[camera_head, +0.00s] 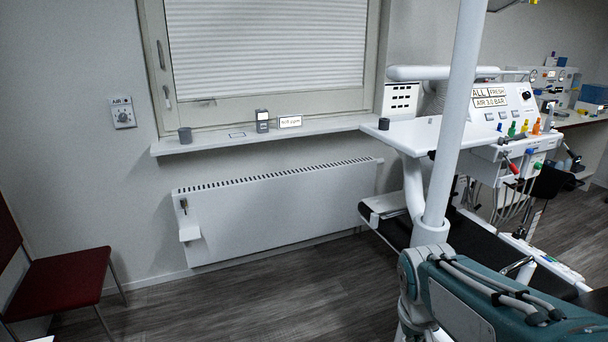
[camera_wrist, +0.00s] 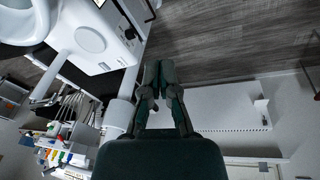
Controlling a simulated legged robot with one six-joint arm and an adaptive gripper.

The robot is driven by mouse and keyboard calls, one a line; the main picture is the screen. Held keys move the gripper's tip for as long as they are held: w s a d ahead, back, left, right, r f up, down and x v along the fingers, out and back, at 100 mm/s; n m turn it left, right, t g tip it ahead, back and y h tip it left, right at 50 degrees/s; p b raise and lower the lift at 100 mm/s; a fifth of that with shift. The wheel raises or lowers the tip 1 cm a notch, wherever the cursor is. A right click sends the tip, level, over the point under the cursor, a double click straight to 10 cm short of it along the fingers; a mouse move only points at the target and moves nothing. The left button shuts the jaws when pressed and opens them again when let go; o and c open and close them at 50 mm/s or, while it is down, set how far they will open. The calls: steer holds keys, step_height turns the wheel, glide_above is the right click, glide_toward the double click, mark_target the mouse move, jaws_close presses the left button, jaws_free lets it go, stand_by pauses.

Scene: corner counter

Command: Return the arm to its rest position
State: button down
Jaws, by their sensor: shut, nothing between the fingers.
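My gripper (camera_wrist: 158,75) shows in the wrist view, its two dark fingers close together, shut and empty. It points toward the dark wood floor and the white radiator (camera_wrist: 225,108), and touches nothing that I can see. In the head view my teal and grey arm (camera_head: 475,300) reaches in from the lower right corner, low beside the white pole (camera_head: 455,120). My gripper itself is not visible in the head view.
The dental unit (camera_head: 505,105) with its white tray (camera_head: 420,133) stands at the right, close to my arm. A windowsill (camera_head: 215,138) holds small items above the radiator (camera_head: 280,210). A red chair (camera_head: 65,280) is at the left. The floor (camera_head: 270,295) between is clear.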

steer(key=s+a+r+t, duration=0.1)
steer(key=s+r, duration=0.1)
steer(key=s, duration=0.3)
steer(key=s+a+r+t+y, duration=0.1)
steer(key=s+a+r+t, duration=0.1)
steer(key=s, duration=0.3)
steer(key=shift+s+a+r+y, duration=0.2)
steer(key=shift+a+r+y, duration=0.1)
steer(key=shift+r, duration=0.3)
